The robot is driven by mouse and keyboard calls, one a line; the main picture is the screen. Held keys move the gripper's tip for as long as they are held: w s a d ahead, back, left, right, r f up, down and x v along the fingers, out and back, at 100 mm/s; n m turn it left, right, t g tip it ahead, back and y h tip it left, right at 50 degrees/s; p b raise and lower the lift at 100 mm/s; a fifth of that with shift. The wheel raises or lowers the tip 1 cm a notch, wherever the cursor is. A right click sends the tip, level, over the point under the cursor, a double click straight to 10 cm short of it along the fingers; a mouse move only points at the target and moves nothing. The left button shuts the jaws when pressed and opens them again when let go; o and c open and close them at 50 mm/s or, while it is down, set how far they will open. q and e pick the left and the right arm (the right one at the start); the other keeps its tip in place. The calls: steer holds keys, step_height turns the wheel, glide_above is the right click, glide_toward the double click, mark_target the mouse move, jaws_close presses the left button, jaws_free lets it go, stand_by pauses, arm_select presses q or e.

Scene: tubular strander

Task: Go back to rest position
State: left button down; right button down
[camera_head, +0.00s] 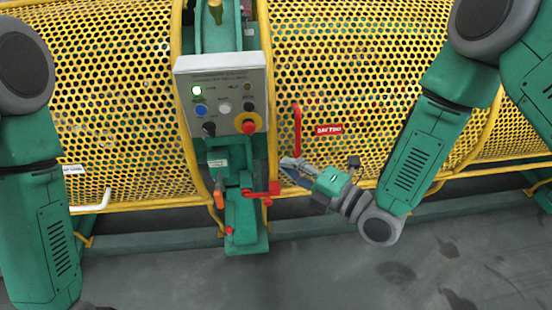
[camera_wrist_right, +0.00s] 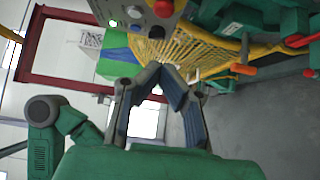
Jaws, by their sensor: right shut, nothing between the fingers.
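My right gripper (camera_head: 296,168) is in front of the yellow mesh guard, right of the control box. Its fingers are shut with nothing between them. In the wrist view its fingertips (camera_wrist_right: 162,70) meet in a point. A red upright handle (camera_head: 296,130) on the guard has its lower end close to the fingertips in the head view; I cannot tell whether they touch. My left arm hangs down the left edge of the head view, and its gripper is out of the picture.
The grey control box (camera_head: 223,96) has a lit green lamp, several knobs and a red button. Below it are a red lever (camera_head: 262,190) and an orange handle (camera_head: 219,194). A white handle (camera_head: 93,204) is on the left guard. The grey floor (camera_head: 390,280) in front is clear.

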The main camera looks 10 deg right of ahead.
steer(key=shift+d, duration=0.1)
steer(key=shift+s+f, duration=0.1)
stand_by(0.4)
steer(key=s+d+f+m+g+h+b, duration=0.1)
steer(key=s+d+f+m+g+h, duration=0.1)
steer(key=s+d+f+m, duration=0.3)
steer(key=s+f+m+g+h+b, duration=0.1)
steer(key=f+m+h+b, duration=0.15)
steer(key=f, duration=0.45)
steer(key=s+d+f+m+g+h, duration=0.2)
steer(key=s+d+f+m+h, duration=0.1)
steer(key=f+m, duration=0.25)
steer(key=s+d+f+m+g+h+b, duration=0.1)
steer(key=s+d+f+m+g+h, duration=0.1)
steer(key=s+d+m, duration=0.4)
steer(key=s+d+f+m+g+h+b, duration=0.2)
steer(key=s+d+f+m+g, duration=0.3)
steer(key=s, duration=0.6)
steer(key=d+f+m+h, duration=0.1)
steer(key=m, duration=0.1)
steer(key=shift+s+d+f+m, duration=0.15)
steer(key=shift+s+f+m, duration=0.05)
steer(key=shift+f+m, duration=0.1)
steer(key=shift+w+h, duration=0.15)
steer(key=shift+h, duration=0.1)
steer(key=shift+f+b, duration=0.1)
steer(key=shift+b, duration=0.25)
